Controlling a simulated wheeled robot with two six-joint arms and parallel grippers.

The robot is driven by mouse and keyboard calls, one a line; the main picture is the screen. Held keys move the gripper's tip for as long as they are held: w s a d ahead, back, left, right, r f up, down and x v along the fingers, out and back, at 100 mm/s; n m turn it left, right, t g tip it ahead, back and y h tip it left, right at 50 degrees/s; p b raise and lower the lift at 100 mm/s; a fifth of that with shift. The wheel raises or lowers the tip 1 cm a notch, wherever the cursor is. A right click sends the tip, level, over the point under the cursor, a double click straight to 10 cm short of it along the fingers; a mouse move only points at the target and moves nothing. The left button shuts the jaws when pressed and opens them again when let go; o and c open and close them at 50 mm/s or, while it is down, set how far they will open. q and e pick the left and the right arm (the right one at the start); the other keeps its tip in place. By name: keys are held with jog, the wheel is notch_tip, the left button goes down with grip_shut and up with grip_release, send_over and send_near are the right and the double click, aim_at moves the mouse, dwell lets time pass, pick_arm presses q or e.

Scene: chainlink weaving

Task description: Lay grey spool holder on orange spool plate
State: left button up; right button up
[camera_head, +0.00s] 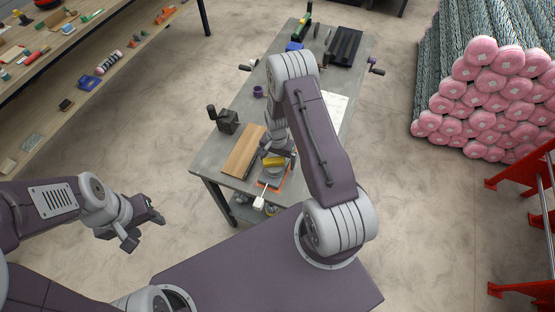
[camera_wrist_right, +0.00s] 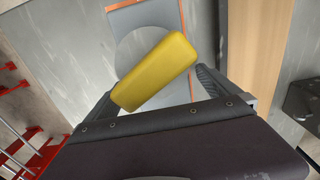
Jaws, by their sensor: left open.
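The orange spool plate (camera_head: 289,183) lies near the close end of the grey table. In the right wrist view its orange border (camera_wrist_right: 126,18) shows around a grey surface with a paler round area (camera_wrist_right: 150,42). I cannot tell whether this grey is the spool holder or part of the plate. My right gripper (camera_wrist_right: 155,92) is above the plate, its fingers apart at both ends of a tilted yellow block (camera_wrist_right: 158,72). The block also shows in the head view (camera_head: 274,161). Whether the fingers grip it is unclear. My left gripper (camera_head: 146,222) is open and empty, left of the table.
A wooden board (camera_head: 245,150) lies left of the plate, beside a dark clamp-like device (camera_head: 228,121). A black device (camera_head: 344,47) stands at the far end. Shelves (camera_head: 60,60) are at left, pink-ended rolls (camera_head: 485,95) at right.

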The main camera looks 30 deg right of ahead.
jog(key=shift+r, duration=0.3)
notch_tip(320, 180, up, 8)
jog(key=shift+f+b, duration=0.1)
jog(key=shift+b, duration=0.9)
jog(key=shift+r, duration=0.35)
